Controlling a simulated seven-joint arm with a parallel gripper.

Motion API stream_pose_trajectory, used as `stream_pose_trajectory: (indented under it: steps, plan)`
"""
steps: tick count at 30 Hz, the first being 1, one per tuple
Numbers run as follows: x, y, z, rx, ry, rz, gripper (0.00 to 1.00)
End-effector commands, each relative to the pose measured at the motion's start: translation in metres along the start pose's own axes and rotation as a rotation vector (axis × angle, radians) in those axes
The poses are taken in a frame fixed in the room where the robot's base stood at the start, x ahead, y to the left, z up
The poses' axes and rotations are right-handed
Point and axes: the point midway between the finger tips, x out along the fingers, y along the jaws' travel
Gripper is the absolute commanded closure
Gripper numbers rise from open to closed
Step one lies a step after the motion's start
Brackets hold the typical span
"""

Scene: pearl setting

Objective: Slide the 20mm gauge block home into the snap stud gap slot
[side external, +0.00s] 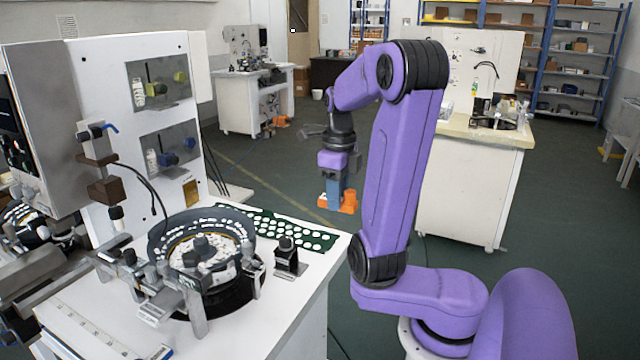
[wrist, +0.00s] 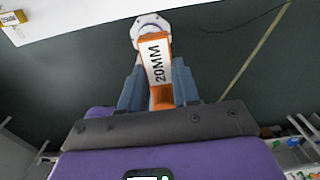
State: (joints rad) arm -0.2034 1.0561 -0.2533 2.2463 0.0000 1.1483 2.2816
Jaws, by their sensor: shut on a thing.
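The gauge block (wrist: 156,62) is orange with a white face marked 20MM. It sits between the two blue fingers of my gripper (wrist: 159,86) in the wrist view, with its far end sticking out beyond them. In the side view my gripper (side external: 336,196) points down, shut on the block, whose orange part (side external: 349,201) shows beside the fingers. The block hangs in the air to the right of the white bench, over the floor side. I cannot make out the snap stud gap slot in either view.
The white bench (side external: 300,292) holds a round black bowl-like fixture (side external: 160,240) with clamps, a green perforated strip (side external: 310,240) and a small black stand (side external: 287,262). A tall white panel rises behind them. The air around my gripper looks clear.

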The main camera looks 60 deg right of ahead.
Motion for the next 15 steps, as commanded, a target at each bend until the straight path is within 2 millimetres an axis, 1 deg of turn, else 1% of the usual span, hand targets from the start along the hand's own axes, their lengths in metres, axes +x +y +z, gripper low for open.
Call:
stream_pose_trajectory:
  steps: [1, 8, 15]
  plan:
    - [0.009, 0.001, -0.003, 0.021, 0.004, 0.005, 0.99]
    - [0.059, 0.001, -0.002, 0.011, 0.007, 0.008, 0.99]
    - [0.119, 0.002, -0.003, 0.009, 0.009, 0.011, 0.99]
